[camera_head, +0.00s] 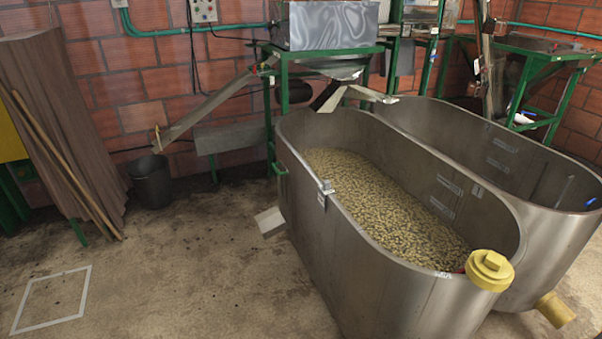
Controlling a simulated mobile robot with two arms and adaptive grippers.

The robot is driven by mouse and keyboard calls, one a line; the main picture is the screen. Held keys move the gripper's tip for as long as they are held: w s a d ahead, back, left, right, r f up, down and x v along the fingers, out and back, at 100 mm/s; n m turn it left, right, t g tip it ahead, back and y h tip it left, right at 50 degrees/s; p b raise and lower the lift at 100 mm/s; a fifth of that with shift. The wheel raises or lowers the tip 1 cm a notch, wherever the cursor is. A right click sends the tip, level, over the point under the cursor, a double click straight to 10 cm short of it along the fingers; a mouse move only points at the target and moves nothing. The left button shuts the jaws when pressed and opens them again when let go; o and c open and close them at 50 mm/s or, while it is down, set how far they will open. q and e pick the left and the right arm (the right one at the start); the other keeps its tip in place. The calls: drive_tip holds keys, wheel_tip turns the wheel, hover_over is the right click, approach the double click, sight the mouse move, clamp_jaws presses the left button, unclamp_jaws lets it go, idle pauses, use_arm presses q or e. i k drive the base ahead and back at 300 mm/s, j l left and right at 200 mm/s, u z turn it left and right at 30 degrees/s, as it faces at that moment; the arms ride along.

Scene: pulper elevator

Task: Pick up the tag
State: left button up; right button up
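A small pale tag-like piece (322,199) is on a clip at the left rim of the near metal tank (350,270). It is too small to read, and I cannot tell for sure that it is the tag. Another small white piece (476,66) is by the equipment at the back right, and its nature is unclear. The near tank holds many pale beans or cherries (380,200). Neither of my grippers is in view.
A second metal tank (560,240) stands right of the first. Yellow fittings (490,268) are at the tanks' front ends. A dark bucket (151,182) and a leaning pole (70,165) stand at left. The floor at front left is open, with a white outlined square (85,292).

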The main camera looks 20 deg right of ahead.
sight(325, 189)
drive_tip(key=i+j+z, duration=0.15)
drive_tip(key=i+z, duration=0.25)
drive_tip(key=i+j+z, duration=0.3)
drive_tip(key=z, duration=0.15)
drive_tip(key=i+j+z, duration=0.8)
drive_tip(key=j, duration=0.15)
drive_tip(key=k+l, duration=0.05)
